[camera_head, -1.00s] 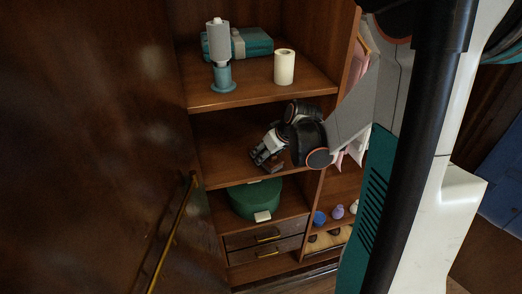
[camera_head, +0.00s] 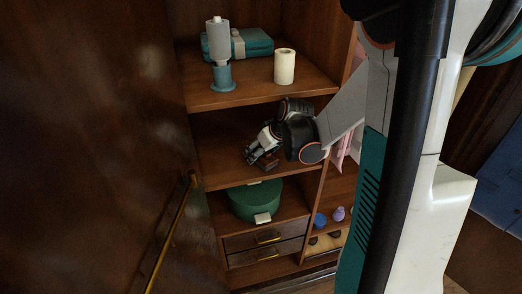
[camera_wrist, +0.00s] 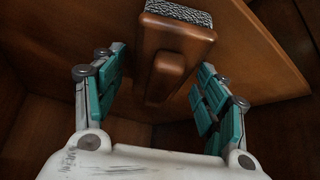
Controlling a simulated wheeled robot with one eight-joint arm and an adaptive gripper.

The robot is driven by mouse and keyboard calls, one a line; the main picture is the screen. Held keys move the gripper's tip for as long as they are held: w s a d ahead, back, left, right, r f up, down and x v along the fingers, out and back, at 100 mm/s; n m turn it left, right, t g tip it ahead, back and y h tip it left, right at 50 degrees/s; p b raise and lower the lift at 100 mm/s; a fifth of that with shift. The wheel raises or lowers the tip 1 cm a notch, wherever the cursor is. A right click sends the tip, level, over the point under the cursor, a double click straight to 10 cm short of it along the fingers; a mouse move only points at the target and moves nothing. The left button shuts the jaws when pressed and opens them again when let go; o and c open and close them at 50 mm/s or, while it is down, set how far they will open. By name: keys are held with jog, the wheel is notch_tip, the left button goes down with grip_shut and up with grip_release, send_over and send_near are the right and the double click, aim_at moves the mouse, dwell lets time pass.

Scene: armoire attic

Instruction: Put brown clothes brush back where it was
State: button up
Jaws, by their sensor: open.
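The brown clothes brush (camera_wrist: 178,38), with a wooden body and handle and grey speckled bristles, shows in the wrist view at the upper middle. It lies between the two teal-padded fingers of my gripper (camera_wrist: 160,78), with a visible gap on each side. The fingers are spread apart. In the head view my gripper (camera_head: 262,158) is inside the middle compartment of the armoire, low over its shelf (camera_head: 222,165). I cannot clearly make out the brush there, as it is small and dark beside the fingers.
The upper shelf (camera_head: 250,95) holds a grey-and-blue lint roller (camera_head: 219,50), a white roll (camera_head: 285,66) and a teal folded stack (camera_head: 255,43). Below are a green round box (camera_head: 255,203) and drawers (camera_head: 265,238). A door with a brass handle (camera_head: 172,235) stands at left.

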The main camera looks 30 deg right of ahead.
jog(key=shift+p+v, duration=1.35)
jog(key=shift+v, duration=2.4)
